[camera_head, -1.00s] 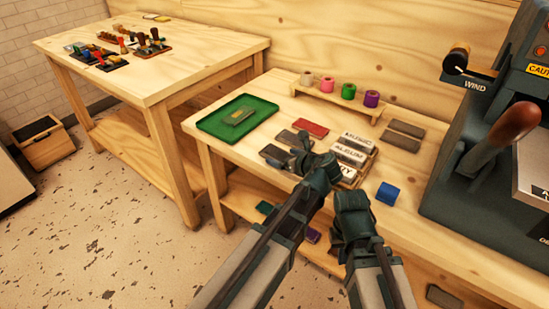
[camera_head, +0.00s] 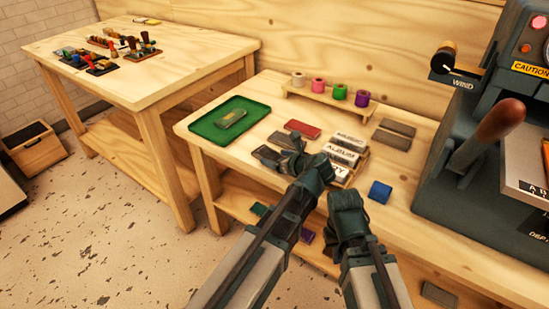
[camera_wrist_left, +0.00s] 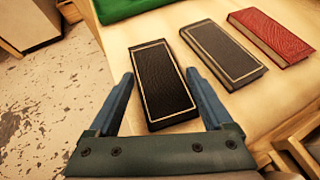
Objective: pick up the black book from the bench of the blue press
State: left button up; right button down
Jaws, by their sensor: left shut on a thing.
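The black book (camera_wrist_left: 160,82), with a thin pale border line on its cover, lies between the two fingers of my left gripper (camera_wrist_left: 165,110) in the left wrist view. In the head view the black book (camera_head: 266,156) shows at the fingertips of my left gripper (camera_head: 282,153), low over the front part of the bench (camera_head: 225,158). I cannot tell whether it is clear of the wood. My left gripper is shut on it. My right gripper (camera_head: 346,205) hangs in front of the bench edge, right of the left one; its jaws are hidden. The press (camera_head: 425,183) stands at the right.
A dark grey book (camera_wrist_left: 222,53) and a red book (camera_wrist_left: 275,35) lie right of the black book.

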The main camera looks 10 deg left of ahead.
pick_arm(q)
jog(key=shift+r+p, duration=0.35)
jog(key=shift+p, duration=0.05)
grip_shut()
notch_tip(320, 180, up, 10)
jog(key=p, duration=0.9)
jog(key=shift+f, duration=0.25)
